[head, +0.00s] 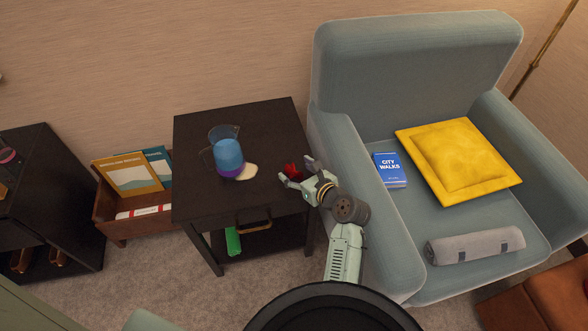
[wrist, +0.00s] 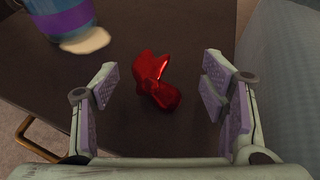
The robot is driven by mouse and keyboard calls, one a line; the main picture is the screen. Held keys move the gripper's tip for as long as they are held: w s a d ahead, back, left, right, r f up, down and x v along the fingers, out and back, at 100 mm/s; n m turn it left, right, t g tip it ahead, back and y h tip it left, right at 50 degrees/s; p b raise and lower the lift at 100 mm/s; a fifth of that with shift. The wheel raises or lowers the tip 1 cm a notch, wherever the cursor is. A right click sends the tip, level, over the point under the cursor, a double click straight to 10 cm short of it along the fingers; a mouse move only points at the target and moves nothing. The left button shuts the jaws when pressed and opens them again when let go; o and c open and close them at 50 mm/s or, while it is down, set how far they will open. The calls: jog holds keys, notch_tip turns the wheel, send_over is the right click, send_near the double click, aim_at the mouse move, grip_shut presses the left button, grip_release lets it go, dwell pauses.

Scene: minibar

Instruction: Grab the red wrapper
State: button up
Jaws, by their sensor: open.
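The red wrapper (wrist: 156,80) is a small, shiny, crumpled piece lying on the dark side table (head: 200,130), near its right edge. It also shows in the head view (head: 291,170), partly beside my fingers. My gripper (head: 297,172) is open at the table's right side, close to the wrapper. In the wrist view my gripper (wrist: 158,95) has its two padded fingers spread wide, with the wrapper between and slightly beyond them. Nothing is held. I cannot tell the exact height of the fingers above the table.
A blue and purple pitcher (head: 228,157) stands left of the wrapper, beside a cream-coloured patch (head: 247,172). The blue armchair (head: 333,150) rises close on the right, bearing a blue book (head: 390,170) and a yellow cushion (head: 458,158).

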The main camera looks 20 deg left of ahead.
jog(key=shift+x, duration=1.1)
jog(key=c, duration=0.7)
